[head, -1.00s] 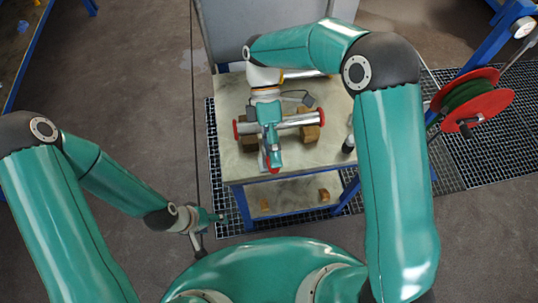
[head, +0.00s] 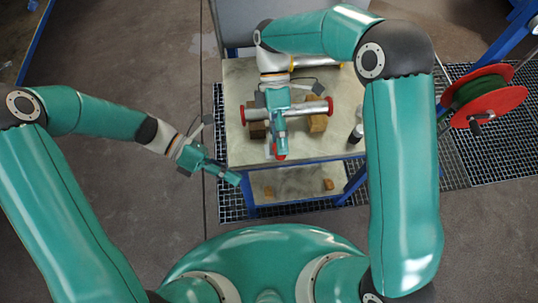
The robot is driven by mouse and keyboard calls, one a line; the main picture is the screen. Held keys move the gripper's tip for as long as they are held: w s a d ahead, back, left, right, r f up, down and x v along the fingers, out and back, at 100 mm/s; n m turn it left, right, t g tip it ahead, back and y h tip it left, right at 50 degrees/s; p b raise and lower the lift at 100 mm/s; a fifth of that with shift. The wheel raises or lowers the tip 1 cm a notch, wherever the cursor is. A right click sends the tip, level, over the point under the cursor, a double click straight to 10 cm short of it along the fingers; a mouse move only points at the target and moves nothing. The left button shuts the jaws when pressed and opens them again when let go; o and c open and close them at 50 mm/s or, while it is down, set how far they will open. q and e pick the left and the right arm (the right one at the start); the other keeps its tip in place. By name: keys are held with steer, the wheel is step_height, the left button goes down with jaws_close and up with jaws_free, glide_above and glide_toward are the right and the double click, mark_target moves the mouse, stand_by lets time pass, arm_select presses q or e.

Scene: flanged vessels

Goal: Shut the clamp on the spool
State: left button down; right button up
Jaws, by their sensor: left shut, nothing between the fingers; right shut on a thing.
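The spool (head: 311,108), a silver pipe with red end rings, lies crosswise on wooden blocks on the bench. My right gripper (head: 279,146) points toward me over the middle of the spool. It is shut, and a red piece (head: 280,156) shows at its fingertips, seemingly part of the clamp. The rest of the clamp is hidden under the gripper, so I cannot tell how far its jaws are closed. My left gripper (head: 236,180) is shut and empty, in front of the bench's left front corner and apart from the spool.
The bench top (head: 240,150) is bare at its front left. A dark and white bottle-like object (head: 356,133) stands at its right edge. Wooden blocks (head: 317,123) prop the spool. A red hose reel (head: 490,95) stands to the right.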

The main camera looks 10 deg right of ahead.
arm_select(q)
steer(key=w+r+t, duration=0.1)
steer(key=w+r, duration=0.2)
steer(key=w, duration=0.1)
arm_select(e)
steer(key=shift+s+f, duration=0.15)
steer(key=shift+f, duration=0.2)
arm_select(q)
steer(key=s+d+f, duration=0.1)
steer(key=d, duration=0.8)
steer(key=shift+s+d+f, duration=0.15)
steer(key=shift+s+d, duration=0.05)
